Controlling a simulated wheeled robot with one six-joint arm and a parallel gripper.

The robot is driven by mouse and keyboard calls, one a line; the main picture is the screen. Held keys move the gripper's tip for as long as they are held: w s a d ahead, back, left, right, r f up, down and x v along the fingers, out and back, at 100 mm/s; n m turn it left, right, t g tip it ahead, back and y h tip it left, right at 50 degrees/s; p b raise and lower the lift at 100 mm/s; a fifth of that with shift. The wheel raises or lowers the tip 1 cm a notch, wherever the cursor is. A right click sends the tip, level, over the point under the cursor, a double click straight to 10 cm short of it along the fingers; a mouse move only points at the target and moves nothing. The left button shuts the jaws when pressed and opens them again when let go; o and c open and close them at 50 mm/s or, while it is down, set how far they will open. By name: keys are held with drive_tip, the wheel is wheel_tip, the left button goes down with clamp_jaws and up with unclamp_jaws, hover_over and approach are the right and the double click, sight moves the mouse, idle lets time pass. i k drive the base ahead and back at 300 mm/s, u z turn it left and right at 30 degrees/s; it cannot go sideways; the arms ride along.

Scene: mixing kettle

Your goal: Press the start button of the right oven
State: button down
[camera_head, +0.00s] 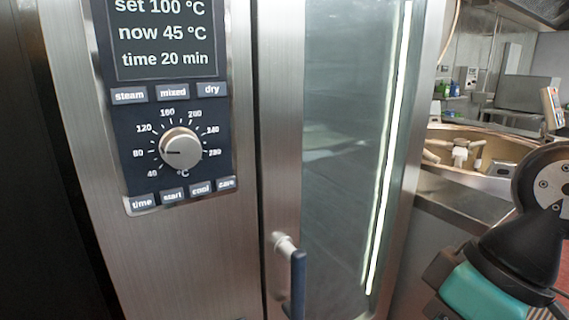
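One oven (278,170) with a steel front fills the left and middle of the view; the frame alone does not show whether it is the right one. Its dark control panel (128,172) is at the left. The start button (172,196) is a small grey key in the bottom row, between the time key (142,203) and the cool key (201,189). Nothing covers it. The display (160,35) reads set 100 °C, now 45 °C, time 20 min. Part of my arm, dark with a teal block, shows at the lower right, well away from the panel. My gripper's fingers are not visible.
A silver knob (181,149) sits just above the start button. The steam, mixed and dry keys (172,93) are higher up. The glass door (340,130) has a protruding dark handle (298,285). A large round kettle (480,181) stands behind at the right.

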sight(173, 194)
drive_tip(key=z, duration=2.65)
drive_tip(key=k, duration=0.7)
drive_tip(key=u, duration=2.55)
